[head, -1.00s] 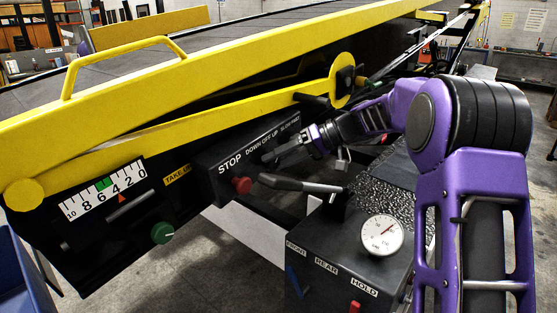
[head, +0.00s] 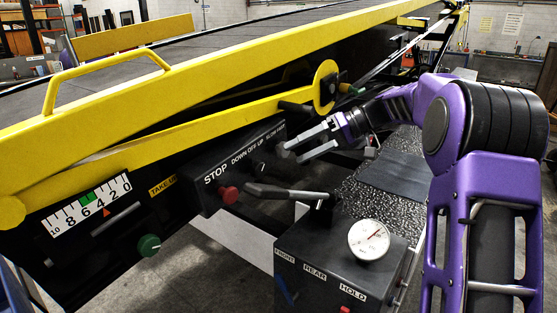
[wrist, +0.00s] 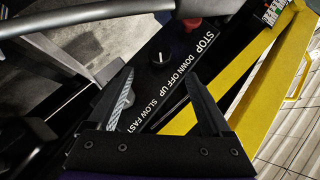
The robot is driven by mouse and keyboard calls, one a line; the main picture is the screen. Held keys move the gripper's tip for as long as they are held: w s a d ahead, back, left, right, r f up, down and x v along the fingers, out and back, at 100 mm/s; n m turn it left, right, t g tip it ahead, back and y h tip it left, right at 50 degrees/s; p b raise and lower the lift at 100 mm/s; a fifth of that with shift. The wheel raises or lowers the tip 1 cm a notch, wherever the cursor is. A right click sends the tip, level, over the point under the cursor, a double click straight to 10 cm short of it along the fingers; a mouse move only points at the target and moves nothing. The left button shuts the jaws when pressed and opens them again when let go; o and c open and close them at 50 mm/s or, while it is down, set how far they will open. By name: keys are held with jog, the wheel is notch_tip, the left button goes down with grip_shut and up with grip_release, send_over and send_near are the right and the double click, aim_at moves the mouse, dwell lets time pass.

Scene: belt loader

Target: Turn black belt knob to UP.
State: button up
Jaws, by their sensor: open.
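The black belt knob (wrist: 159,60) is on the black control panel, beside the DOWN OFF UP lettering. In the head view the knob (head: 262,168) shows small and dark under that lettering. I cannot tell for sure which word its pointer faces. My gripper (head: 300,149) is open and empty, to the right of the knob near the panel's SLOW FAST end. In the wrist view the open fingers (wrist: 159,72) point toward the knob, which lies between the fingertips in the picture. I see no contact with it.
A red STOP button (head: 228,193) sits left of the knob. A grey knob (wrist: 97,100) is by SLOW FAST, close to one finger. A lever (head: 285,193) and a box with a gauge (head: 368,239) stand in front. A yellow rail (head: 180,140) runs above the panel.

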jog(key=v, duration=0.7)
jog(key=shift+p, duration=0.3)
